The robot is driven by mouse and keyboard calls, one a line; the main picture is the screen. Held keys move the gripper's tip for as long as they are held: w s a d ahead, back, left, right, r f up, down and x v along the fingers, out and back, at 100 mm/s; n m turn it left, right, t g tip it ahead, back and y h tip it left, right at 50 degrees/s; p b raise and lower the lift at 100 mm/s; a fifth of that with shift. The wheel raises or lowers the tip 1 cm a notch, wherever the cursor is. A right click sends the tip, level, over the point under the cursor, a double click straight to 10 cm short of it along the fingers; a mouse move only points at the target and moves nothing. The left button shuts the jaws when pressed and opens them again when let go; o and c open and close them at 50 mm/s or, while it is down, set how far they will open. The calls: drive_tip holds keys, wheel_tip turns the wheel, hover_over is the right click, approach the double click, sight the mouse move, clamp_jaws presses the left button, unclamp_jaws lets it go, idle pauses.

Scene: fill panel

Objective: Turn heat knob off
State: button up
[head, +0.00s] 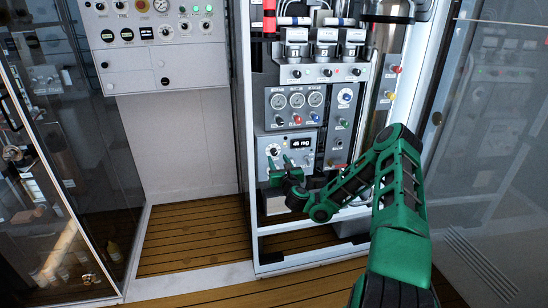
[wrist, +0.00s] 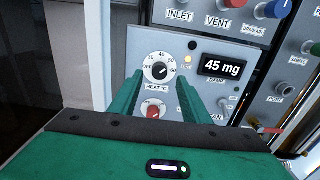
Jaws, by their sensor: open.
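The heat knob (wrist: 159,70) is a small dark knob on a white numbered dial marked "HEAT °C", on the grey panel. Its white pointer seems to aim to the upper right, toward the higher numbers. In the head view the knob (head: 272,150) is small, at the panel's upper left. My gripper (wrist: 159,82) is open, its two green fingers pointing at the panel on either side of the knob's line, with the knob just beyond the tips. I cannot tell whether they touch the panel. In the head view my gripper (head: 283,164) is in front of the panel's left part.
A red knob (wrist: 152,111) sits below the heat dial, between the fingers. A display (wrist: 222,67) reads "45 mg", and an amber lamp (wrist: 187,59) is lit beside the dial. Gauges (head: 297,99) and more knobs are above. A white frame post (head: 243,130) stands left.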

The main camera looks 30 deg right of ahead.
sight(275, 153)
drive_tip(key=shift+x, duration=2.85)
drive_tip(key=shift+f, duration=0.1)
drive_tip(key=shift+c, duration=0.6)
drive_tip(key=c, duration=0.9)
